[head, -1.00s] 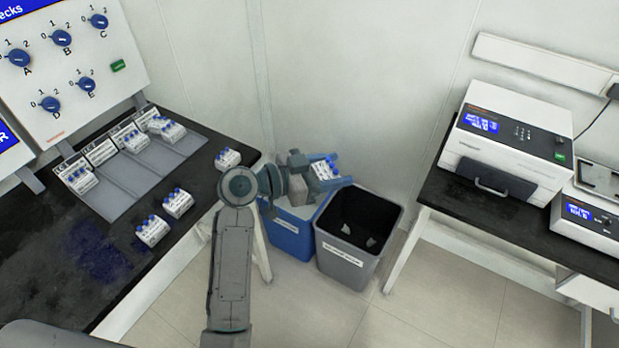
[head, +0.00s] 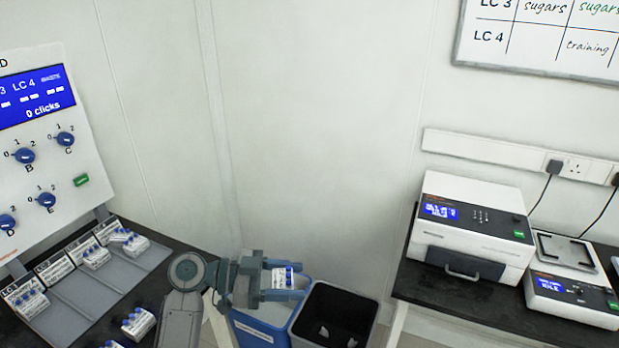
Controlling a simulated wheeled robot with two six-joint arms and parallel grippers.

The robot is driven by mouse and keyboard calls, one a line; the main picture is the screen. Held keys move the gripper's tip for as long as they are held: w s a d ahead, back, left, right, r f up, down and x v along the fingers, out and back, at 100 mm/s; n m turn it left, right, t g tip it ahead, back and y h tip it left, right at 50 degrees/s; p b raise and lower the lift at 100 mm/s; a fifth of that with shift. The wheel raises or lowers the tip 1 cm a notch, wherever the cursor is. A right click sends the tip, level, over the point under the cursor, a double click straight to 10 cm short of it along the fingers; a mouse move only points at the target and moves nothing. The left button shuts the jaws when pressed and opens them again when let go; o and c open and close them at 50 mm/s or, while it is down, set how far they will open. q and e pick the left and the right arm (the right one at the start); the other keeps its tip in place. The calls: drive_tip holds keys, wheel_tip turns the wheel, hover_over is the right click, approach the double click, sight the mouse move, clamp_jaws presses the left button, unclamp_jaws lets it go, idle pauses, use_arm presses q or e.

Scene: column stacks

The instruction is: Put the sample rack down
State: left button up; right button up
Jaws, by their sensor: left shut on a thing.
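A small white sample rack (head: 281,278) with blue-topped vials is held between the fingers of my left gripper (head: 291,280). The gripper is shut on it. In the picture the rack lies over the blue bin (head: 258,335) and left of the grey bin (head: 318,330); it looks to be in the air above them. Other similar racks stand on the left black bench: one (head: 139,322) near its front and several on the grey tray (head: 138,281) with labelled lanes. My right gripper is out of view.
A panel with blue knobs (head: 40,150) stands behind the left bench. On the right black bench (head: 440,295) are a white instrument (head: 470,225) and a smaller device with a display (head: 565,290). Bare bench shows in front of the instrument.

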use_arm(q)
wheel_tip(320, 180, down, 6)
drive_tip(key=a+n+t+y, duration=0.1)
drive_tip(key=n+t+y, duration=0.2)
drive_tip(key=n+t, duration=0.4)
drive_tip(key=s+a+n+t+y, duration=0.4)
drive_tip(key=a+n+y, duration=0.1)
drive_tip(key=a+y, duration=0.1)
drive_tip(key=s+a+n+t+y, duration=0.4)
drive_tip(key=a+n+y, duration=0.1)
drive_tip(key=a+y, duration=0.2)
drive_tip(key=shift+s+a+r, duration=0.2)
drive_tip(key=shift+s+a, duration=0.15)
drive_tip(key=shift+a, duration=0.2)
